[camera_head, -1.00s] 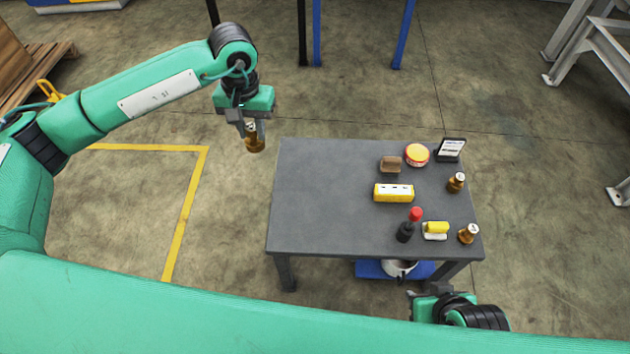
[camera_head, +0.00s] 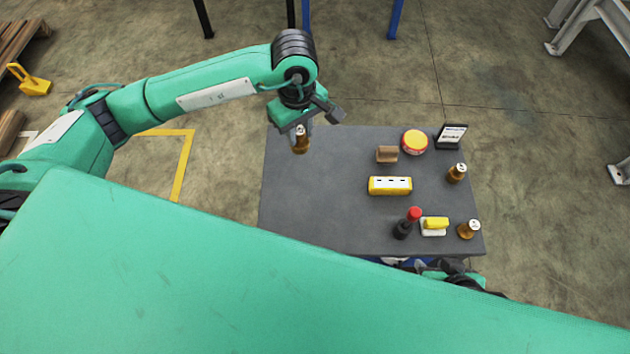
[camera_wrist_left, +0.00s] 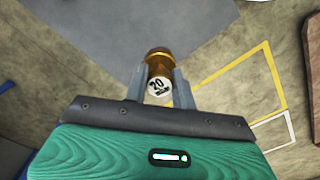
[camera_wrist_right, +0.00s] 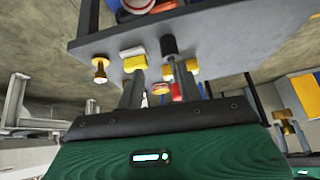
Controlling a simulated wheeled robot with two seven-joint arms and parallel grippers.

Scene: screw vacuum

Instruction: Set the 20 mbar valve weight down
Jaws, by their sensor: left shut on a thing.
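My left gripper (camera_head: 299,130) is shut on the 20 mbar valve weight (camera_head: 301,145), a small brass piece. In the left wrist view the weight (camera_wrist_left: 158,68) sits between the two fingers, its white label reading "20". In the head view it appears over the back left part of the grey table (camera_head: 310,205); its exact height is unclear. Two similar brass weights (camera_head: 457,173) and (camera_head: 469,229) stand on the table's right side. My right gripper (camera_wrist_right: 160,85) has its fingers apart and empty, below the tabletop's level at the front edge; in the head view it is mostly hidden.
On the table are a yellow box (camera_head: 390,186), a brown block (camera_head: 387,154), a red-and-yellow tin (camera_head: 414,142), a small display (camera_head: 451,136), a black bottle with red top (camera_head: 404,229) and a yellow-and-white item (camera_head: 434,227). The table's left half is bare.

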